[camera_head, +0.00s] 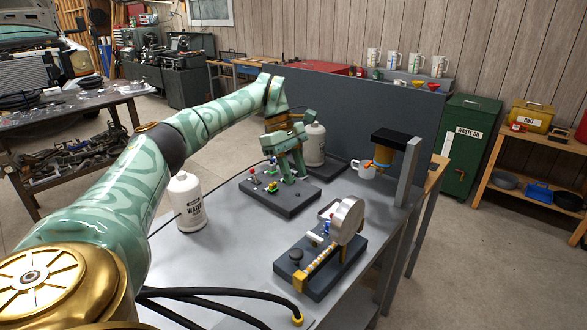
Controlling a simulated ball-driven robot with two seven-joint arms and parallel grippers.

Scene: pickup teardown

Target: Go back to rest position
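My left arm comes in from the left and reaches over the grey bench (225,250). Its green gripper (295,179) points down at the right part of a dark base plate (284,203) that carries small coloured knobs. The two fingers look apart, with nothing visible between them. Whether the fingertips touch the plate I cannot tell. My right gripper is not in view.
A white bottle (187,203) stands left of the plate, another bottle (314,146) behind the gripper. A gauge fixture (320,266) sits at the front. A white mug (364,169) is by a post stand (409,171). Black hoses cross the bench's near edge.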

